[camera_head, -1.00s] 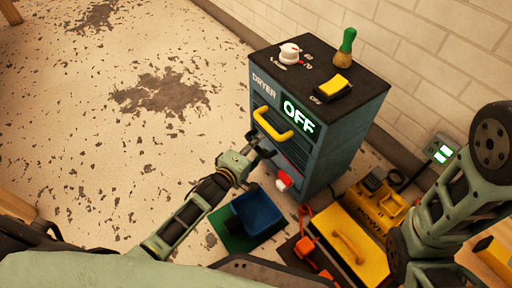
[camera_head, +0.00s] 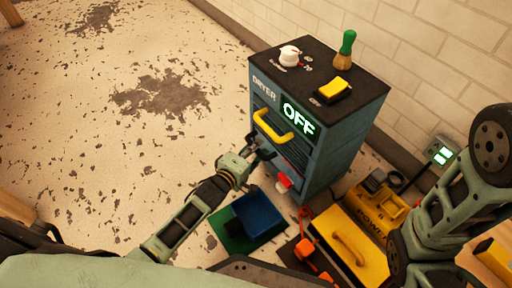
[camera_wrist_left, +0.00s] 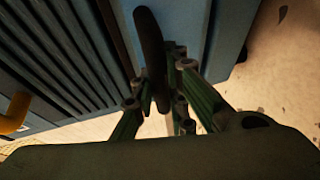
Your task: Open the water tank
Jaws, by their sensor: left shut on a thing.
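The blue-grey dryer cabinet (camera_head: 337,150) stands upright by the wall, with a lit OFF sign and a yellow bar handle (camera_head: 273,128) on its front. The yellow handle also shows in the left wrist view (camera_wrist_left: 14,113). My left gripper (camera_head: 262,149) is at the lower front of the cabinet, below the yellow handle. In the left wrist view its fingers are shut on a dark upright handle (camera_wrist_left: 149,35) close to the cabinet front. Which panel is the water tank is not clear; the fingers hide part of that area. My right gripper is not in view.
A red and white tap-like part (camera_head: 284,183) is low on the cabinet. A blue bin (camera_head: 258,215) on a green mat and a yellow power box (camera_head: 350,243) stand close by. A brush (camera_head: 345,50) and white knob (camera_head: 290,54) are on top. Floor at left is clear.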

